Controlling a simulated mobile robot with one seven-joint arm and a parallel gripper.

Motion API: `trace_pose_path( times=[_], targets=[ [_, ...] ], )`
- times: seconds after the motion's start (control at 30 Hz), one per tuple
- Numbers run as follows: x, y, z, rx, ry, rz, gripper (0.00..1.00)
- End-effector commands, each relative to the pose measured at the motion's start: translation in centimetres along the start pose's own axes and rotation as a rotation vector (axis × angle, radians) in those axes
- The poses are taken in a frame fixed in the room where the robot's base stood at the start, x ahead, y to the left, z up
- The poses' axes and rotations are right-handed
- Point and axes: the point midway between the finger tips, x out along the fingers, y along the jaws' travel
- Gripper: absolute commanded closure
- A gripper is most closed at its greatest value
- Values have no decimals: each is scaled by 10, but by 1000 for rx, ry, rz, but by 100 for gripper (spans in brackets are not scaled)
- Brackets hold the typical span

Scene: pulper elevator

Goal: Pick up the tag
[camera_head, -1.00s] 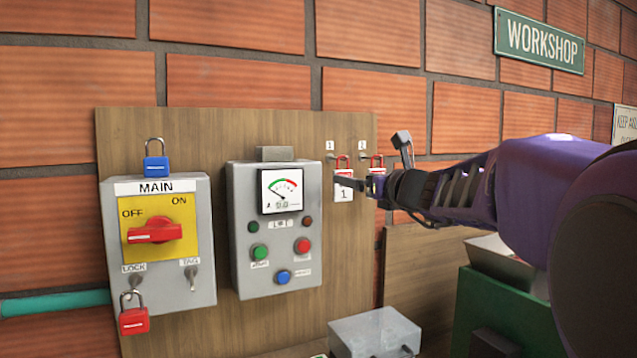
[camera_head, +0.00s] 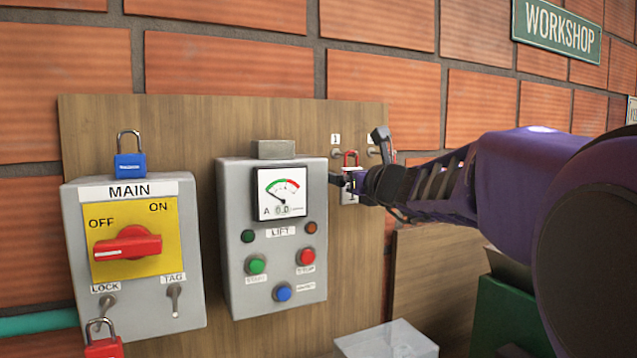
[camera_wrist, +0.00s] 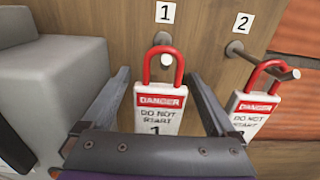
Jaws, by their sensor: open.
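Tag 1 (camera_wrist: 158,108) is a white "DANGER DO NOT START" tag with a red loop, hanging on a peg under the label "1" in the wrist view. My gripper (camera_wrist: 163,85) is open, with one finger on either side of this tag. I cannot tell whether either finger touches it. A second, similar tag (camera_wrist: 252,112) hangs to the right under the label "2". In the head view, tag 1 (camera_head: 350,188) is partly hidden behind my gripper (camera_head: 345,181), and tag 2 is mostly hidden by my arm.
The grey lift box (camera_head: 240,300) with gauge and buttons stands close left of the tags. Further left is the MAIN switch box (camera_head: 75,235), its red handle toward OFF, with a blue padlock (camera_head: 129,166) on top and a red padlock (camera_head: 103,347) at LOCK. A grey box (camera_head: 390,342) sits below.

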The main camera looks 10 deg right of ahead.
Motion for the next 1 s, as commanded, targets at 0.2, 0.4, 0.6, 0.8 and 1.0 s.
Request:
trace_pose_path(
  times=[0.2,0.4,0.6,0.8,1.0],
  targets=[
    [0,1,0,0,0,0,7],
    [0,1,0,0,0,0,33],
    [0,0,0,0,0,0,69],
    [0,0,0,0,0,0,97],
    [0,1,1,0,-1,0,97]
  ],
)
